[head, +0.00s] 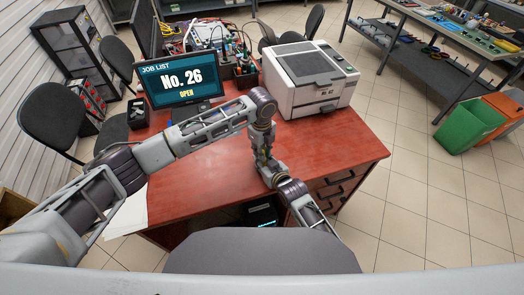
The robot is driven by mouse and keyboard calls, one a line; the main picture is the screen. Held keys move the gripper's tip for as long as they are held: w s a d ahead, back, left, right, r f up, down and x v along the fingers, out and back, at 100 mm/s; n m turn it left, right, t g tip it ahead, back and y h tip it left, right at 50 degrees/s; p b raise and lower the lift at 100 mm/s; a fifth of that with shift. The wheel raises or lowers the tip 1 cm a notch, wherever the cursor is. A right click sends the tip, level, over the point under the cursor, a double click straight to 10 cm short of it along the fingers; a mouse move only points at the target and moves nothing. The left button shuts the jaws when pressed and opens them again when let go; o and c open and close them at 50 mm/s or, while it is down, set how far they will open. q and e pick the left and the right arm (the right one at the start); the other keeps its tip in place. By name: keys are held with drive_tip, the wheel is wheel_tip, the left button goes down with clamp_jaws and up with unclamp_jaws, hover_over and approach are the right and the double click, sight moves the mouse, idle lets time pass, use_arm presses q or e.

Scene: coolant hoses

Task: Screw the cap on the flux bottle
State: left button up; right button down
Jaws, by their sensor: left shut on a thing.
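My left arm reaches in from the left over the red desk (200,185). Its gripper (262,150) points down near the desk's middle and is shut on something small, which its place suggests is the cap. My right arm comes up from the lower right. Its gripper (266,170) is just below the left one, so the two almost meet. Whether the right fingers are open or shut does not show. The flux bottle and the cap cannot be made out; the grippers cover the spot between them.
A grey printer (312,80) stands at the desk's back right. A monitor (181,80) reading "No. 26 OPEN" stands at the back left, with a tool holder (245,72) between. A dark chair seat (260,252) is in front. The desk's right front is clear.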

use_arm(q)
drive_tip(key=shift+s+d+f, duration=0.6)
drive_tip(key=shift+s+d, duration=0.15)
drive_tip(key=shift+s, duration=0.1)
idle(1.1)
drive_tip(key=o, duration=0.5)
drive_tip(key=shift+r, duration=0.1)
wheel_tip(320, 180, up, 4)
drive_tip(key=shift+w, duration=0.15)
drive_tip(key=shift+w+a, duration=0.25)
drive_tip(key=shift+a, duration=0.05)
drive_tip(key=shift+c, duration=1.3)
drive_tip(key=shift+r, duration=0.15)
